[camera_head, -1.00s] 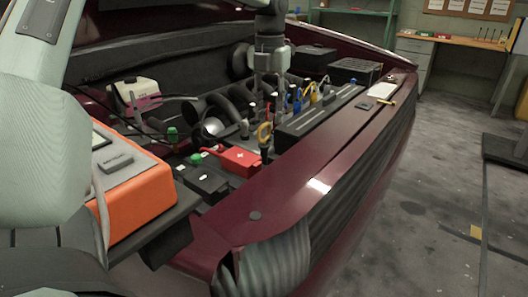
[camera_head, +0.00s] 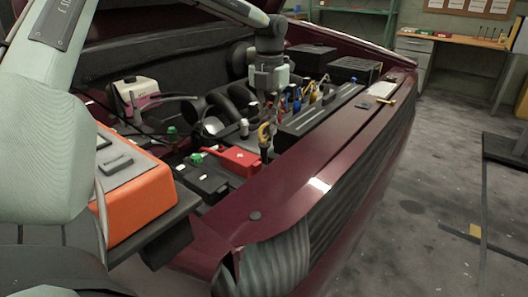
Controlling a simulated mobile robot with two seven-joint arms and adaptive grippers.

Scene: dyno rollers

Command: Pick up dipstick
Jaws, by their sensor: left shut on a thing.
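The dipstick (camera_head: 264,133) shows as a small yellow ring handle in the engine bay, behind the red-topped battery. My left gripper (camera_head: 268,106) points straight down above the yellow ring, with its dark fingers just over the handle. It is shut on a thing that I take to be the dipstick. The fingertips are dark against the dark engine parts, so the exact contact is hard to see. The lower part of the dipstick is hidden among the engine parts. My right gripper is not in view.
The battery with its red cover (camera_head: 239,161) and an orange device (camera_head: 135,198) are at the front left. A long dark engine cover (camera_head: 318,112) and blue and yellow parts lie to the right of the gripper. The raised dark red hood is behind. A workbench (camera_head: 465,40) stands far off.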

